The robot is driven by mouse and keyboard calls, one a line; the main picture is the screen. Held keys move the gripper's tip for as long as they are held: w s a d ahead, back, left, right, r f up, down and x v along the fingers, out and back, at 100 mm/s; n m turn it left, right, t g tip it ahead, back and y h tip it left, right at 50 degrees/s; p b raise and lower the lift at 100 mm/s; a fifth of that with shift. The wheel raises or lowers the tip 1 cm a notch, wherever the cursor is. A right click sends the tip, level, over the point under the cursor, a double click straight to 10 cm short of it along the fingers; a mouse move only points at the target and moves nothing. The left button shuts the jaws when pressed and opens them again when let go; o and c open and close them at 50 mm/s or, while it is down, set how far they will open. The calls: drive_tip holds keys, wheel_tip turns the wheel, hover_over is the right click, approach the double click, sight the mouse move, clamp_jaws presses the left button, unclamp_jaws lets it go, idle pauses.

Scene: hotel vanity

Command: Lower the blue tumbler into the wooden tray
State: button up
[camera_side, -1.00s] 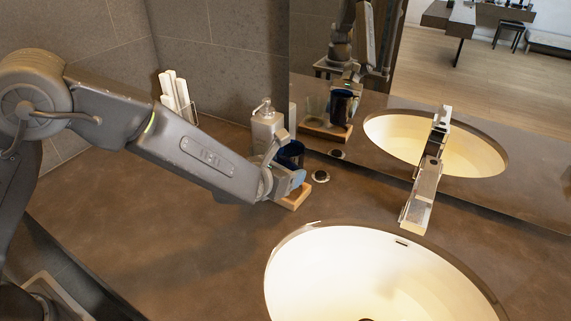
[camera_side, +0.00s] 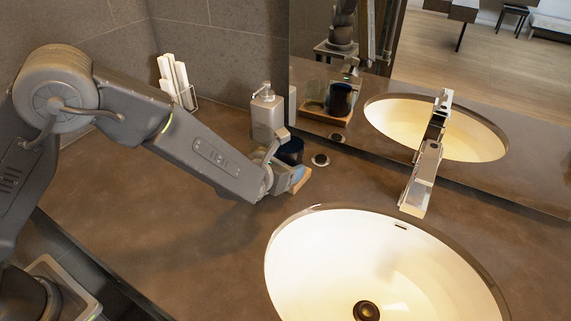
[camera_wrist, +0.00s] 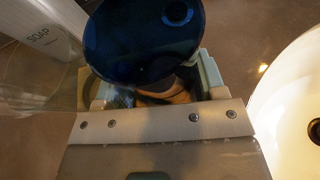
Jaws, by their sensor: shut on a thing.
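The dark blue tumbler (camera_side: 291,150) is between the jaws of my gripper (camera_side: 284,168), which is shut on it. In the wrist view the tumbler (camera_wrist: 140,35) shows its open rim and dark inside, with my gripper (camera_wrist: 158,80) around it. The wooden tray (camera_side: 301,181) lies on the counter right below, mostly hidden by my gripper and the tumbler. In the mirror the tumbler's reflection is upright over the tray's reflection, very low. I cannot tell whether its base touches the tray.
A soap dispenser (camera_side: 267,113) stands just behind and left of the tumbler. A clear glass (camera_wrist: 38,85) is close left in the wrist view. The basin (camera_side: 390,260) and faucet (camera_side: 425,170) are to the right. A towel holder (camera_side: 176,80) is back left; the counter's left side is clear.

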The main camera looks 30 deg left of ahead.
drive_tip(key=o, duration=1.1)
drive_tip(key=shift+o, duration=0.2)
drive_tip(key=v, duration=1.4)
drive_tip(key=shift+f, duration=0.1)
